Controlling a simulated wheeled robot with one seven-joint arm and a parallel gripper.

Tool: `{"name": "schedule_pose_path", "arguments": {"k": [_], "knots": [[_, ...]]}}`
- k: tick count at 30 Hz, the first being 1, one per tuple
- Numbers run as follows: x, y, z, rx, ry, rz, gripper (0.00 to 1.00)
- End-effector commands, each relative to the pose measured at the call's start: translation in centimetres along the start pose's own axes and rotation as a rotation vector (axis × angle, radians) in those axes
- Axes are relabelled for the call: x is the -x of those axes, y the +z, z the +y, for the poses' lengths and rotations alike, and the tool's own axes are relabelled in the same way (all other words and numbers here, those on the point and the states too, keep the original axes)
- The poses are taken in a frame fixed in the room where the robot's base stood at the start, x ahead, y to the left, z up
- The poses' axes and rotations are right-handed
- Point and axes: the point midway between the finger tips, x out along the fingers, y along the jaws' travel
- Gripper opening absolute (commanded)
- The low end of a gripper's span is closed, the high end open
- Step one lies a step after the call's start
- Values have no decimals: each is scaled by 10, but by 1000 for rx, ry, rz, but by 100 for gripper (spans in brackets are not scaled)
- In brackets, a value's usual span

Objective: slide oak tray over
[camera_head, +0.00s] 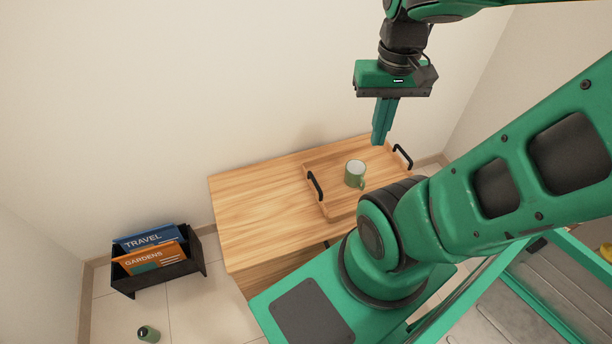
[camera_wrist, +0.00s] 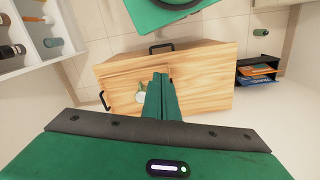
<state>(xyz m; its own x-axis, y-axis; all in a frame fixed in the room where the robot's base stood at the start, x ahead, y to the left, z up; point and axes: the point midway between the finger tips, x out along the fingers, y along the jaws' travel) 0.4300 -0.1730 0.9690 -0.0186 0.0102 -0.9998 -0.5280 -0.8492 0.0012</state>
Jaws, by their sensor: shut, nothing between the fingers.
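The oak tray (camera_head: 333,193) lies flat on the right part of a wooden table, with a black handle at either end. It also shows in the wrist view (camera_wrist: 121,84), partly hidden by my fingers. My gripper (camera_head: 378,142) is shut and empty, pointing down above the tray's wall-side edge. I cannot tell whether the fingertips touch the tray. My arm hides the tray's near right corner in the head view.
The wooden table (camera_head: 250,207) is bare left of the tray. A black rack (camera_head: 157,276) with books stands on the floor at left, near a small green canister (camera_head: 148,334). The wall is close behind the table. White shelves (camera_wrist: 45,25) with bottles show in the wrist view.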

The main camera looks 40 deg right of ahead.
Motion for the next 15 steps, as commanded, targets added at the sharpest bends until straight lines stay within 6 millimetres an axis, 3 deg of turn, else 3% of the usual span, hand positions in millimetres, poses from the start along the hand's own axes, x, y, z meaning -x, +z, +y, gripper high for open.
{"name": "schedule_pose_path", "arguments": {"k": [8,10,15], "knots": [[0,0,0,0,0,0,0],[4,8,6,-6,-6,11,0],[-1,-11,-2,-72,8,4,0]]}}
